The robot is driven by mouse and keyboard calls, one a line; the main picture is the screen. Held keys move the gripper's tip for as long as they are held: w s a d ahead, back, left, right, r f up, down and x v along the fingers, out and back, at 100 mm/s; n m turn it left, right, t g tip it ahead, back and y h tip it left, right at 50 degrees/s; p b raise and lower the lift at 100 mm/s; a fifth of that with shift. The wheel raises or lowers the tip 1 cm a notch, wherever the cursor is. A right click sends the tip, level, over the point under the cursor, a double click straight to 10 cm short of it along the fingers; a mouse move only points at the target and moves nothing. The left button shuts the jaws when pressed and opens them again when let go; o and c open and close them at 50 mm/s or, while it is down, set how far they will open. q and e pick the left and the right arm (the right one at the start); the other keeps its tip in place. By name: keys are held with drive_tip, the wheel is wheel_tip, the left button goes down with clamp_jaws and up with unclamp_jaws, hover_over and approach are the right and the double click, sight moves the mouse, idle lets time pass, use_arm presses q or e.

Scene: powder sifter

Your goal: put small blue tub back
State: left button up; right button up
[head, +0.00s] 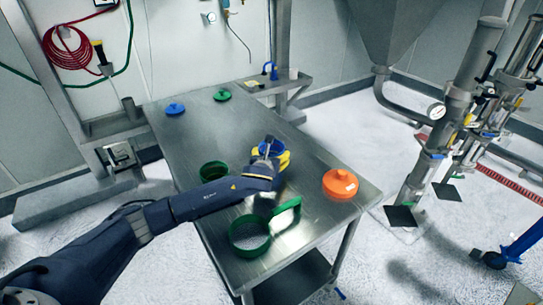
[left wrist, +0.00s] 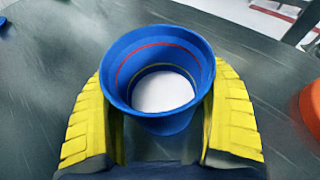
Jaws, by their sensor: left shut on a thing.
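The small blue tub (head: 266,148) is near the middle of the steel table in the head view. In the left wrist view the tub (left wrist: 160,72) has its open rim facing the camera, with a red and a yellow line around its inner wall and white at the bottom. My left gripper (head: 277,156) has its yellow fingers on both sides of the tub and is shut on it. The fingers (left wrist: 160,130) also show in the left wrist view. I cannot tell whether the tub touches the table. My right gripper does not show.
The steel table (head: 190,140) also holds a green tub (head: 213,171), a green ring with a handle (head: 234,246), an orange lid-like piece (head: 340,183), a blue lid (head: 175,109) and a green lid (head: 222,95). The table's far middle is clear. Steel pipework (head: 459,100) stands to the right.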

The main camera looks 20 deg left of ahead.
use_arm(q)
drive_tip(key=o, duration=1.3)
drive_tip(key=shift+s+r, duration=0.15)
drive_tip(key=v, duration=1.1)
drive_tip(key=shift+s+r, duration=0.15)
drive_tip(key=shift+s, duration=0.2)
